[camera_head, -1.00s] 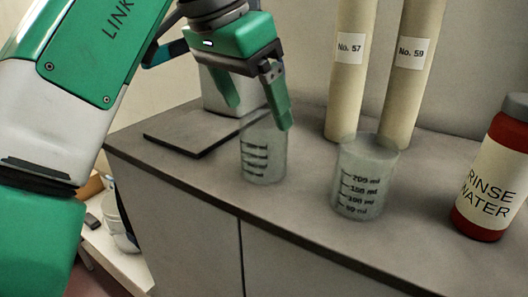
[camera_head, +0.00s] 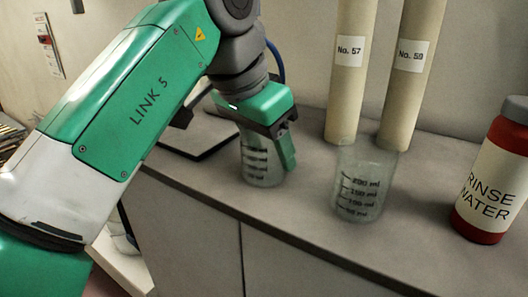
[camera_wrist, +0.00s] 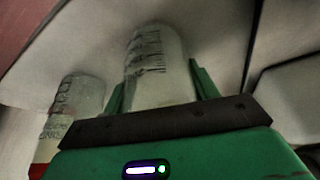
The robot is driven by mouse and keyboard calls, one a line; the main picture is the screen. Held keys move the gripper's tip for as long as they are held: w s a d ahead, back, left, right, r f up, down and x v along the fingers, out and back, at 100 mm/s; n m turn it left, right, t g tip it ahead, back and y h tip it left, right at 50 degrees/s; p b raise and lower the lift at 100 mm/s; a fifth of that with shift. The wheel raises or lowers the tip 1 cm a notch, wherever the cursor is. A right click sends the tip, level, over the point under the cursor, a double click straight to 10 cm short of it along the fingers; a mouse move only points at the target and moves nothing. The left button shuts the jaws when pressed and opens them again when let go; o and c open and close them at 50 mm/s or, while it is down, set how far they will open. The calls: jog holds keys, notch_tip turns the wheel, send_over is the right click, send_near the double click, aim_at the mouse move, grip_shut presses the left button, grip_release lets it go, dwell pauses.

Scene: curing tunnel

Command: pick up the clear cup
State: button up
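A clear cup (camera_head: 262,168) with dark graduation marks stands upright on the grey counter, below my gripper (camera_head: 270,150). My gripper is open around this cup, pointing down. One finger shows at the cup's right side; the other is hidden in the head view. In the wrist view the same cup (camera_wrist: 158,65) sits between both fingers (camera_wrist: 158,75); I cannot tell whether they touch it. A second clear cup (camera_head: 365,185), marked in ml, stands upright to the right, apart from my gripper. It also shows in the wrist view (camera_wrist: 78,98).
A red bottle labelled RINSE WATER (camera_head: 490,170) stands at the right. Two tan tubes, No. 57 (camera_head: 346,85) and No. 59 (camera_head: 408,85), stand behind the second cup. The counter's front edge (camera_head: 300,240) is near.

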jog(key=c, duration=0.3)
